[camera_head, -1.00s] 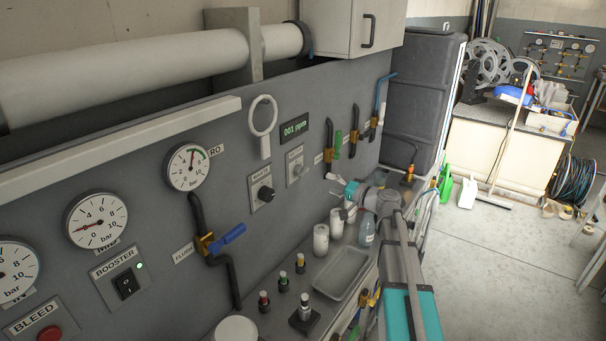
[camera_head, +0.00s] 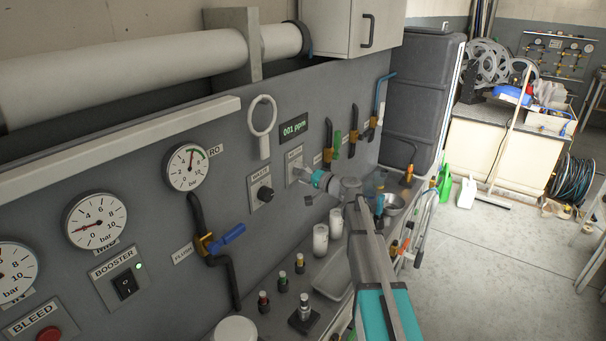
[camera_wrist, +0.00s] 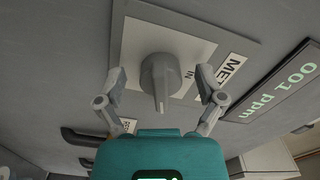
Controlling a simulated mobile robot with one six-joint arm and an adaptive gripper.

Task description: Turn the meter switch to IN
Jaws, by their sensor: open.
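The meter switch (camera_wrist: 160,76) is a grey knob with a raised grip on a pale square plate (camera_wrist: 135,38). In the wrist view its narrow end points down the picture, and an IN mark (camera_wrist: 190,84) shows to its right. In the head view its plate (camera_head: 292,172) shows under the METER label, with the knob mostly hidden by my gripper. My gripper (camera_wrist: 160,84) is open, one finger on each side of the knob. Gaps show between the fingers and the knob, so it looks ungripped.
The 001 ppm display (camera_head: 293,128) is just above the switch.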

